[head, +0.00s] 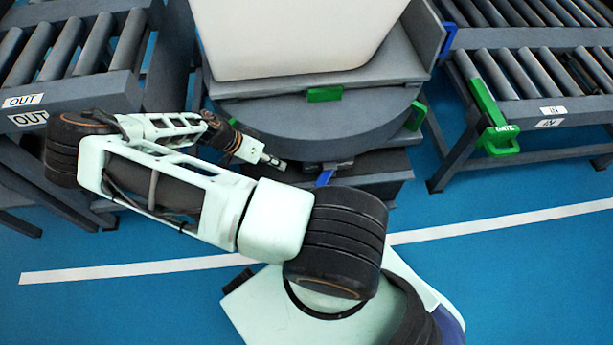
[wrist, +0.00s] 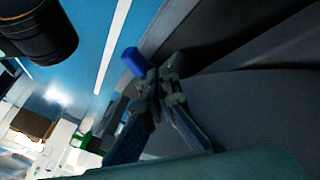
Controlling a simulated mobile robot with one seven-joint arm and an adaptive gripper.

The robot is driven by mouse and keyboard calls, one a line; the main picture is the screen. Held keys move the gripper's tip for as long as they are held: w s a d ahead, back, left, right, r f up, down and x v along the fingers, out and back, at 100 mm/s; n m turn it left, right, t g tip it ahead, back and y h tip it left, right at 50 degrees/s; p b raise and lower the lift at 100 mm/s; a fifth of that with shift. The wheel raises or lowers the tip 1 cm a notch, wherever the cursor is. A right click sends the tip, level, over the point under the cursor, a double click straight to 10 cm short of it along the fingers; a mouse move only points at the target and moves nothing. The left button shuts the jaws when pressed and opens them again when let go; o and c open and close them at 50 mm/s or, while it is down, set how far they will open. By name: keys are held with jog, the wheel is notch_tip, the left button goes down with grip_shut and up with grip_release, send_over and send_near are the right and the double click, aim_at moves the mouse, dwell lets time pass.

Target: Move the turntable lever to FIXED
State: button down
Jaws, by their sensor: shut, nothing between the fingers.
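The turntable (head: 290,128) is a grey round platform on a dark base, with a large white piece on top. A small blue lever (head: 325,177) sticks out below the front of its rim in the head view. A blue end, likely the same lever (wrist: 133,62), shows just beyond my fingertips in the wrist view. My gripper (head: 279,164) is shut and empty, just left of the lever in the head view. In the wrist view, the fingers of my gripper (wrist: 160,77) meet close beside the blue end; I cannot tell whether they touch it. No FIXED marking is readable.
The white piece (head: 290,35) stands above the turntable. Green blocks (head: 325,94) sit around the platform. Roller conveyors flank it, one marked OUT (head: 60,95) at left, one with a green gate (head: 495,130) at right. The blue floor (head: 490,270) in front is clear.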

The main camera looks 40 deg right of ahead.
aim_at(325, 177)
jog(key=b+x, duration=0.2)
jog(key=x, duration=0.8)
jog(key=shift+f+b, duration=0.1)
jog(key=shift+b, duration=0.2)
jog(key=shift+s+d, duration=0.25)
jog(key=shift+s, duration=0.3)
jog(key=shift+s+d, duration=0.2)
jog(key=shift+s, duration=0.35)
jog(key=shift+s+d, duration=0.3)
jog(key=shift+s, duration=0.45)
